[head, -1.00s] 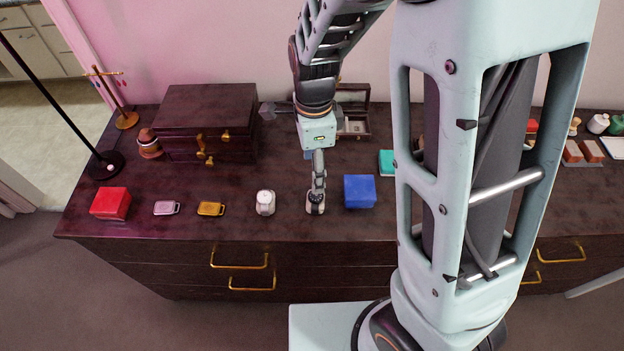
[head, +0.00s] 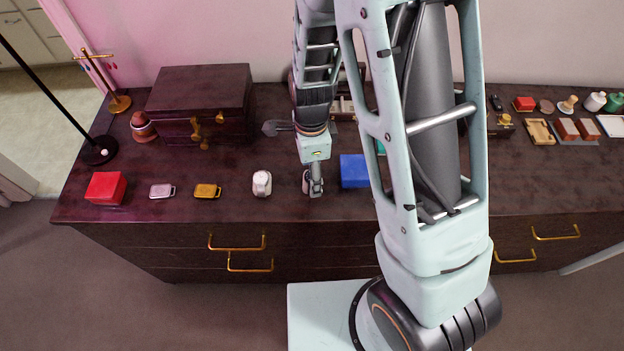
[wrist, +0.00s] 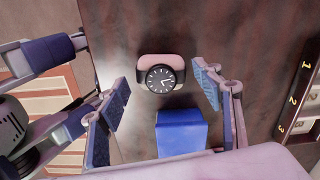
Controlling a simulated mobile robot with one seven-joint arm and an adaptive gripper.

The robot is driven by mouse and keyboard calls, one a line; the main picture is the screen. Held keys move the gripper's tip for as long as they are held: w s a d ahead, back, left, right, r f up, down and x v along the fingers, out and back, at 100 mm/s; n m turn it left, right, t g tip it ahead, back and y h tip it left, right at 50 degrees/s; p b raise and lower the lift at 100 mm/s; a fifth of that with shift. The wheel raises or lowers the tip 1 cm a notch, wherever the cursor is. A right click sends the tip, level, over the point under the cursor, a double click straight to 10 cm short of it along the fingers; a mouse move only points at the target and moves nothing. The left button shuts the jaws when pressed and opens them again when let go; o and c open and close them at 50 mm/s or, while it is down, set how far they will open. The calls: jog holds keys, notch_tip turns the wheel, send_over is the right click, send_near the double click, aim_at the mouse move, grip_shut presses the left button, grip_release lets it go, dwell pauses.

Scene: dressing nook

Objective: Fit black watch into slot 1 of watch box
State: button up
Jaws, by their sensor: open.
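The black watch (wrist: 160,78) has a round black face and sits on a pinkish cushion on the dresser top. In the wrist view it lies between and beyond the two fingers of my gripper (wrist: 163,86), which are spread wide and hold nothing. In the head view my gripper (head: 314,190) points down over the dresser's front part, and it largely hides the watch there. The watch box (wrist: 286,110) shows at the right edge of the wrist view, with the numbers 1, 2 and 3 along it. In the head view the arm mostly covers it.
A blue box (head: 354,171) stands close right of my gripper; it also shows in the wrist view (wrist: 182,132). A white watch (head: 262,183) stands to the left, then yellow (head: 207,191) and pink (head: 162,191) tags and a red box (head: 106,188). A dark chest (head: 200,105) stands behind.

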jog(key=shift+s, duration=0.15)
jog(key=c, duration=1.6)
jog(key=shift+c, duration=0.2)
jog(key=shift+d+r, duration=0.1)
jog(key=shift+r, duration=0.05)
